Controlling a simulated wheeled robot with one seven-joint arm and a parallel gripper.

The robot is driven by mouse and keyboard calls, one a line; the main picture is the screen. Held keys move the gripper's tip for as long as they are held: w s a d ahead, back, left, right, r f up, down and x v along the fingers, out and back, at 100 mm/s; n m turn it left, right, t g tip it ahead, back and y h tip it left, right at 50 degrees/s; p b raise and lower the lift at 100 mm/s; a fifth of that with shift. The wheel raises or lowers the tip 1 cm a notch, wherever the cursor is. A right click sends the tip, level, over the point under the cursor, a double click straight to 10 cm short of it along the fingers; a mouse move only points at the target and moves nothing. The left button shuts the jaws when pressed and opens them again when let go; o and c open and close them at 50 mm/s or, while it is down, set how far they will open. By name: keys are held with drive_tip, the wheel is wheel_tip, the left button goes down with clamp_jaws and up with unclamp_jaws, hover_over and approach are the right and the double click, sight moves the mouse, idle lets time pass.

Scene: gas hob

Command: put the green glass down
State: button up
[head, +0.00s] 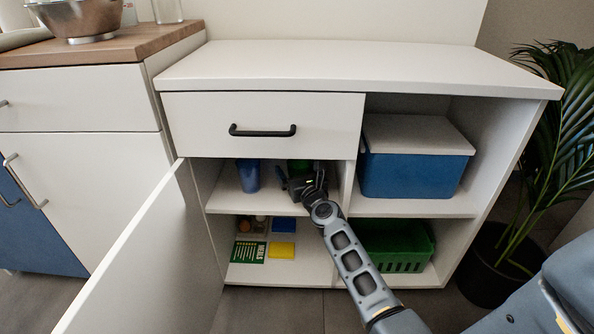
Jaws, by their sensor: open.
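My gripper (293,182) reaches into the upper left compartment of the white cabinet, below the drawer. It is open, just above the compartment's shelf (262,203). A dark green glass (299,166) shows only in part behind my gripper, under the drawer. My gripper hides its lower part, so I cannot tell whether its base rests on the shelf or whether the fingers touch it. A blue cup (248,176) stands upright on the same shelf, to the left of my gripper.
The cabinet door (150,265) stands open at the left. A divider (350,185) is close on the right of my arm. A blue box with a light lid (408,175) and a green basket (395,246) fill the right compartments. Small packages (282,250) lie below.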

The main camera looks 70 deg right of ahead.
drive_tip(key=shift+r, duration=0.1)
drive_tip(key=s+a+n+t+y, duration=0.1)
drive_tip(key=s+a+n+y, duration=0.1)
drive_tip(key=s+a+n, duration=0.65)
drive_tip(key=s+a+n+y, duration=0.25)
drive_tip(key=a+n, duration=0.25)
drive_tip(key=a, duration=0.7)
drive_tip(key=s+a+n+t+y, duration=0.1)
drive_tip(key=s+a+n, duration=0.55)
drive_tip(key=a, duration=0.35)
drive_tip(key=s+a+r+n+y, duration=0.3)
drive_tip(key=s+a+n, duration=0.3)
drive_tip(key=n, duration=0.6)
drive_tip(key=s+a+r+n+y, duration=0.4)
drive_tip(key=s+a+r+n, duration=0.2)
drive_tip(key=n, duration=0.7)
drive_tip(key=shift+a, duration=0.3)
drive_tip(key=shift+c, duration=0.4)
